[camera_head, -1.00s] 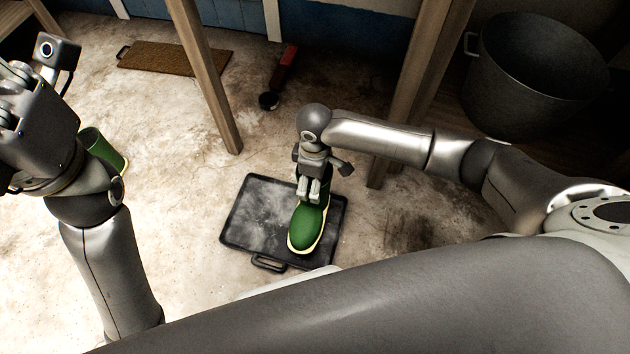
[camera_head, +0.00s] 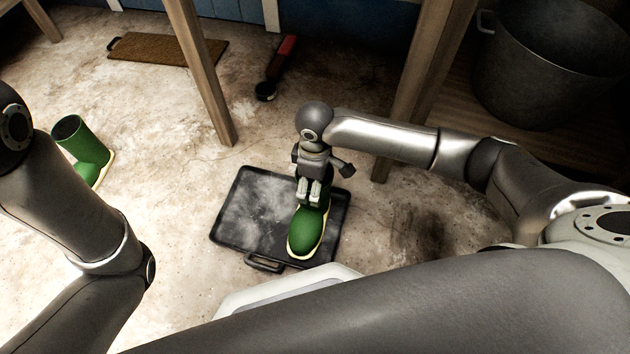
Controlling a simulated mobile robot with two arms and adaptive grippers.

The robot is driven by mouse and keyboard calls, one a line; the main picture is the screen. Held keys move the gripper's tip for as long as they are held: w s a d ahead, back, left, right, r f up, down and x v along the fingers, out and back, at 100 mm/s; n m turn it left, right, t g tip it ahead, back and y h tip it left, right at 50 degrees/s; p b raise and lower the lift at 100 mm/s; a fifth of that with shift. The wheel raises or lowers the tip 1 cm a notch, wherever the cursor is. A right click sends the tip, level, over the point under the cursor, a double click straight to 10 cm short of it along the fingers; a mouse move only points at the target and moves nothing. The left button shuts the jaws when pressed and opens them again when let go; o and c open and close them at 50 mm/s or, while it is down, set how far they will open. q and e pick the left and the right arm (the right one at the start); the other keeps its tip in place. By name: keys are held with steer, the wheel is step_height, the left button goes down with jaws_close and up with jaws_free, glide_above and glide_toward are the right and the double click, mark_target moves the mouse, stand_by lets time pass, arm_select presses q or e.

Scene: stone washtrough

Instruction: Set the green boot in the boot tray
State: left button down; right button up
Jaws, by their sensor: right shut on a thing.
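A green boot (camera_head: 305,233) with a cream sole is over the right part of the black boot tray (camera_head: 238,213), toe toward me. It looks upright, and its sole appears at or very near the tray floor; I cannot tell if it touches. My right gripper (camera_head: 309,200) is shut on the boot's shaft from above and hides the top of it. A second green boot (camera_head: 83,151) stands on the floor at the left, clear of the tray. My left arm shows at the left edge, but its gripper is out of view.
A brown doormat (camera_head: 168,50) lies at the back left. A red-handled brush-like object (camera_head: 279,68) lies behind the tray. Wooden legs (camera_head: 205,80) stand behind the tray, and a large dark pot (camera_head: 550,65) is at the back right. The left part of the tray is empty.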

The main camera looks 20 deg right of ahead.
steer(key=shift+f, duration=0.55)
stand_by(0.5)
steer(key=o, duration=1.9)
steer(key=shift+o, duration=0.2)
